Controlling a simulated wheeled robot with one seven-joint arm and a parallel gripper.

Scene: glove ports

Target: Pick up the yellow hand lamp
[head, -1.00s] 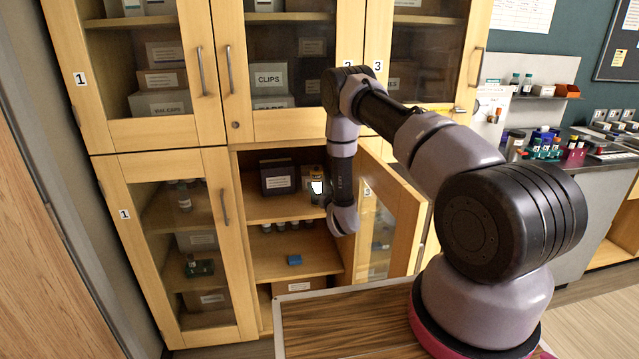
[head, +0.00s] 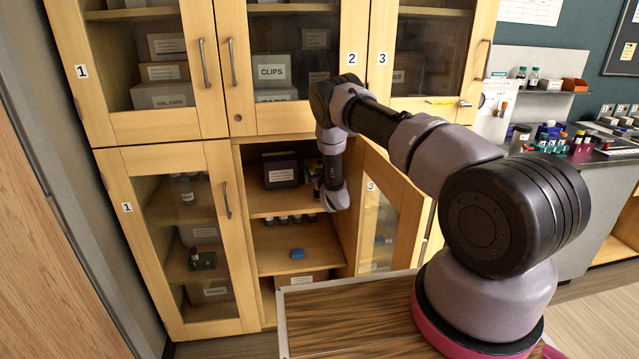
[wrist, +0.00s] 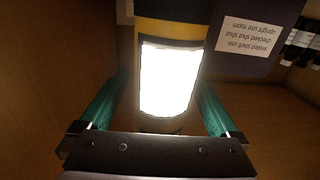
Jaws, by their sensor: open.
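The yellow hand lamp (wrist: 172,30) shows in the wrist view with a dark body, a yellow band and a bright glowing white panel. My gripper (wrist: 160,108) is open, with a green finger on each side of the lamp's lower part. Whether either finger touches it cannot be told. In the head view, my gripper is mostly hidden behind my own wrist, inside the open lower cabinet (head: 290,232). Only a small part of the lamp (head: 318,180) shows there, on the upper shelf beside my wrist.
The open cabinet door (head: 392,215) is close to my arm's right. A blue object (head: 297,253) lies on the shelf below.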

